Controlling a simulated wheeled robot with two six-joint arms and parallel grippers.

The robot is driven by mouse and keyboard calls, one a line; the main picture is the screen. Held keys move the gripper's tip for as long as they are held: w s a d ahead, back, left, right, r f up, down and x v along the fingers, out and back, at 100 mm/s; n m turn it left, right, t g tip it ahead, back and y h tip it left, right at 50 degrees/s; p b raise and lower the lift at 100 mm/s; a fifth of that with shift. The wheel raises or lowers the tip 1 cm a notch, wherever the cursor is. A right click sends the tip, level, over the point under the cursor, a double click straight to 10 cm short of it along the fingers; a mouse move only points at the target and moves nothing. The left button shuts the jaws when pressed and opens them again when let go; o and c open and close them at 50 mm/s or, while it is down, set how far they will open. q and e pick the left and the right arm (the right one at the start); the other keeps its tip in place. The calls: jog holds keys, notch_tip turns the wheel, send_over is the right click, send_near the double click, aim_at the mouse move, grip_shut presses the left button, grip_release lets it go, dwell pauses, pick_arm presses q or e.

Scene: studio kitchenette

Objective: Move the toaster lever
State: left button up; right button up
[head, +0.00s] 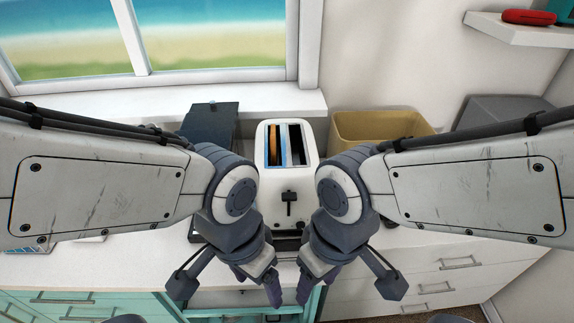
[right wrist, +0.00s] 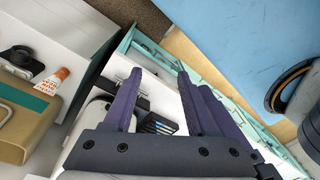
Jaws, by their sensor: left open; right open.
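The white toaster (head: 270,190) stands on the counter, in the middle of the head view. Its two top slots face up; an orange-brown slice shows in the left one, while the right one looks dark. The black lever (head: 290,197) is on its near face. My left gripper (head: 258,281) is open and empty, below and left of the lever. My right gripper (head: 318,281) is open and empty, below and right of it. Neither touches the lever. The right wrist view shows both fingers of my right gripper (right wrist: 160,78) apart, with part of the toaster behind them.
A dark box (head: 209,122) stands left of the toaster and a tan bin (head: 380,127) to its right. A grey box (head: 505,112) is further right. White drawers (head: 450,275) and turquoise drawers (head: 75,300) lie below the counter. A wall shelf (head: 520,32) is at upper right.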

jog(key=shift+w+a+r, duration=0.1)
jog(key=shift+w+r, duration=0.05)
jog(key=c, duration=0.5)
jog(key=w+r, duration=0.1)
jog(key=w, duration=0.1)
jog(key=w+a+r+m+p, duration=0.1)
jog(key=w, duration=0.1)
jog(key=w+a+r+m+t+p, duration=0.1)
jog(key=w, duration=0.1)
jog(key=shift+w+r, duration=0.15)
jog(key=shift+r, duration=0.15)
grip_shut()
jog(key=m+t+p, duration=0.2)
jog(key=m, duration=0.3)
send_near(290, 197)
jog(key=shift+w+a+r+h, duration=0.1)
jog(key=shift+a+r+h, duration=0.25)
jog(key=shift+a+h, duration=0.05)
jog(key=b+x, duration=0.5)
jog(key=x, duration=0.2)
jog(key=shift+f, duration=0.15)
